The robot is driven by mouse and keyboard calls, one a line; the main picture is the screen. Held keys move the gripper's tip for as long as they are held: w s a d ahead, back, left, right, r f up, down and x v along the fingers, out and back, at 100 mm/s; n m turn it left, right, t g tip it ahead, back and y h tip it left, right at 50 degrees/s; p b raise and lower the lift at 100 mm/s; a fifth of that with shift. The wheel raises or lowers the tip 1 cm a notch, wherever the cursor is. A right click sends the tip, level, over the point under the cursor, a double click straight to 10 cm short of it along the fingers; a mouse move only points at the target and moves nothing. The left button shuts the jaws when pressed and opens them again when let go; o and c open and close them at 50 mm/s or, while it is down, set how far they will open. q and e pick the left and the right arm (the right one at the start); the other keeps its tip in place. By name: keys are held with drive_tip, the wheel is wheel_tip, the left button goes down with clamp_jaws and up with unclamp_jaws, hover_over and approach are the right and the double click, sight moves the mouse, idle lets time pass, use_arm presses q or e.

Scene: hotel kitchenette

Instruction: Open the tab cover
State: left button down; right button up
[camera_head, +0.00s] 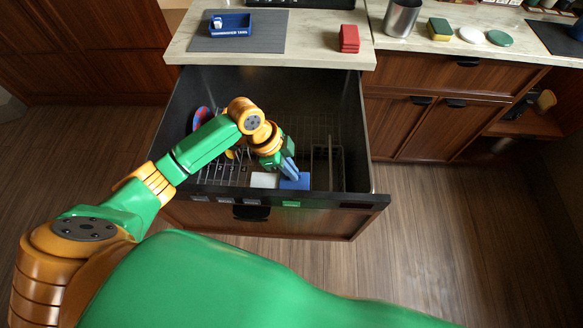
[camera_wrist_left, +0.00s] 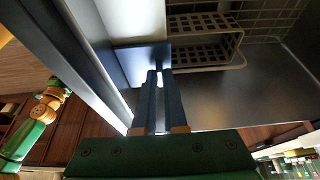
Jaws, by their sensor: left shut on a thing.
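The blue tab cover (camera_head: 298,183) is a small square panel at the front inside of the pulled-out dishwasher drawer (camera_head: 345,120), beside a white square (camera_head: 264,180). My left gripper (camera_head: 288,170) reaches down into the drawer, its fingers shut at the cover. In the left wrist view the two fingers (camera_wrist_left: 160,82) are close together, their tips against the blue panel (camera_wrist_left: 135,60). The fingers partly hide where they grip it. How far the cover is tilted is hard to tell. My right gripper is not in view.
A wire rack with a few dishes fills the drawer behind my gripper. On the counter are a blue tray (camera_head: 231,25) labelled for dishwasher tabs, red blocks (camera_head: 349,39), a metal cup (camera_head: 402,17) and a sponge (camera_head: 439,29). The drawer's front edge (camera_head: 330,199) is close to my gripper.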

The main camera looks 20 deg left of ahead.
use_arm(q)
drive_tip(key=a+p, duration=0.1)
drive_tip(key=a, duration=0.1)
drive_tip(key=s+a+p, duration=0.1)
drive_tip(key=a, duration=0.2)
drive_tip(key=shift+s+a+r, duration=0.1)
drive_tip(key=shift+s+r, duration=0.05)
drive_tip(key=shift+s+a, duration=0.15)
drive_tip(key=shift+a, duration=0.25)
drive_tip(key=shift+d, duration=0.1)
drive_tip(key=c, duration=1)
unclamp_jaws()
drive_tip(key=shift+o, duration=0.2)
